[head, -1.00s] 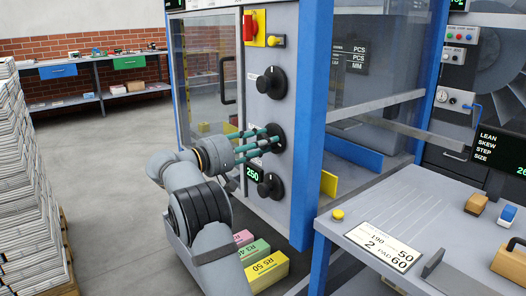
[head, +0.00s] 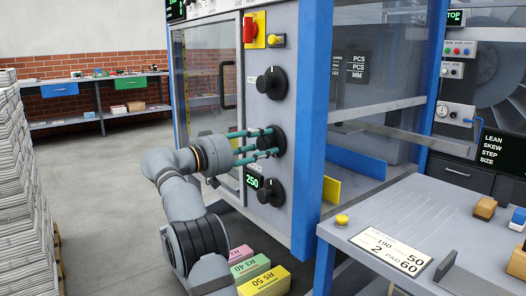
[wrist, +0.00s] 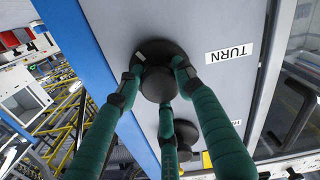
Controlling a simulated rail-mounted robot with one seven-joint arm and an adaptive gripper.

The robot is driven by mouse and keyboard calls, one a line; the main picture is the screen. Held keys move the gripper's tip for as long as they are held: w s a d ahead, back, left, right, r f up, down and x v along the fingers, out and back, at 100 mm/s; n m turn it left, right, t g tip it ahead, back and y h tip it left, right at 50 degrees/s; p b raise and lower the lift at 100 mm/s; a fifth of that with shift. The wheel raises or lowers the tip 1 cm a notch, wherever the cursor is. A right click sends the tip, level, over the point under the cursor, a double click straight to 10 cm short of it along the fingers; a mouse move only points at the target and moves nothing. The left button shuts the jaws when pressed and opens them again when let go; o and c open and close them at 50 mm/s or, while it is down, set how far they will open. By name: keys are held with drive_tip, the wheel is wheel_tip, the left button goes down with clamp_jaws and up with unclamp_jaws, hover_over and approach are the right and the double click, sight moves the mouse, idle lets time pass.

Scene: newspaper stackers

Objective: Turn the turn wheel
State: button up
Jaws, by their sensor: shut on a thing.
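The turn wheel (head: 279,141) is the middle of three black round knobs on the grey machine panel, partly hidden by my fingers. In the wrist view my gripper (wrist: 160,82) is shut on the wheel, with fingertips around the knob on three sides.
An upper knob (head: 271,83) and a lower knob (head: 271,191) flank the wheel closely, with a display (head: 253,181) by the lower one. A blue post (head: 322,130) stands right. Coloured blocks (head: 263,282) lie below. Paper stacks (head: 20,190) stand far left.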

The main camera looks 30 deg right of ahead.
drive_tip(key=m+b, duration=0.1)
drive_tip(key=m, duration=0.4)
drive_tip(key=shift+b, duration=0.4)
drive_tip(key=shift+m, duration=0.5)
drive_tip(key=o, duration=1.1)
drive_tip(key=a, duration=0.4)
drive_tip(key=s+a, duration=0.1)
drive_tip(key=a, duration=0.3)
drive_tip(key=s+a, duration=0.1)
drive_tip(key=a, duration=0.2)
drive_tip(key=shift+s+a, duration=0.1)
drive_tip(key=shift+a, duration=0.3)
drive_tip(key=d, duration=0.4)
drive_tip(key=w+d, duration=0.1)
drive_tip(key=d, duration=0.2)
drive_tip(key=w+d, duration=0.1)
drive_tip(key=d, duration=0.3)
drive_tip(key=shift+d, duration=0.35)
drive_tip(key=shift+w+n, duration=0.1)
drive_tip(key=shift+n, duration=0.2)
